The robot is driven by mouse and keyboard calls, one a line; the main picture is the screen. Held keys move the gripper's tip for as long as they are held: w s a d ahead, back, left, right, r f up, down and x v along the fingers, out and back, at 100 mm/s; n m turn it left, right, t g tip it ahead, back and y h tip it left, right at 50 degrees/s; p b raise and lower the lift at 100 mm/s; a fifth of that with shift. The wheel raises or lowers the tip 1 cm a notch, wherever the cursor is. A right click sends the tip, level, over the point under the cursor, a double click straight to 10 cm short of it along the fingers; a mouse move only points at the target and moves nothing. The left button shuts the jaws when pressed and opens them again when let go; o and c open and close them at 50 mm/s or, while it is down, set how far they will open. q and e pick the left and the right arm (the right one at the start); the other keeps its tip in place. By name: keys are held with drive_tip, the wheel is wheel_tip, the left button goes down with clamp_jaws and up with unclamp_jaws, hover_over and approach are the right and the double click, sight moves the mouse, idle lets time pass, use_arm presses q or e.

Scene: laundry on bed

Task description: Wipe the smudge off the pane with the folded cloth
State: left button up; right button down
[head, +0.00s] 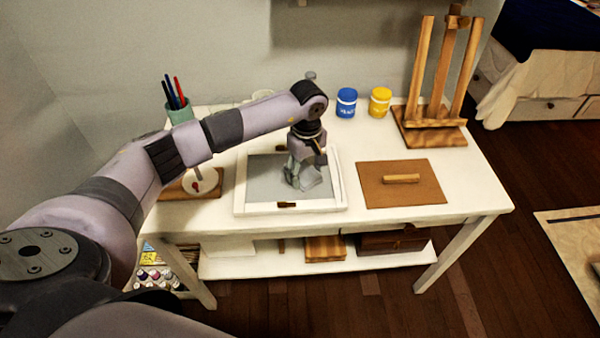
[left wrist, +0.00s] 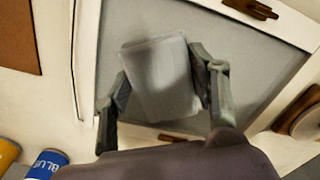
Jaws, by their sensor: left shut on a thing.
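The pane (head: 262,178) is a grey sheet in a white frame, lying flat on the white table; it also shows in the left wrist view (left wrist: 262,75). My left gripper (head: 306,172) is over the right half of the pane, pointing down. Its fingers are shut on the folded cloth (left wrist: 158,78), a pale grey pad held between them. The cloth is low over the pane; I cannot tell whether it touches the glass. I cannot make out a smudge; the gripper and cloth hide part of the pane. My right gripper is not in view.
A brown board with a handle (head: 372,190) lies right of the frame. A blue jar (head: 346,103), a yellow jar (head: 380,102) and a wooden easel (head: 433,130) stand behind. A cup of pens (head: 179,112) and a round white thing on a wooden board (head: 178,189) are left.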

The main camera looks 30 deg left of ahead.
sight(277, 181)
use_arm(q)
drive_tip(key=shift+s+a, duration=0.7)
drive_tip(key=shift+a, duration=0.4)
drive_tip(key=shift+s+a, duration=0.65)
drive_tip(key=shift+a, duration=0.4)
drive_tip(key=shift+s+a, duration=0.7)
drive_tip(key=shift+a, duration=0.4)
drive_tip(key=shift+w+r+p, duration=0.1)
drive_tip(key=shift+r+p, duration=1.65)
drive_tip(key=shift+r, duration=1.3)
drive_tip(key=shift+r, duration=0.1)
wheel_tip(277, 181, up, 3)
drive_tip(key=shift+f+p, duration=0.1)
drive_tip(key=shift+p, duration=0.9)
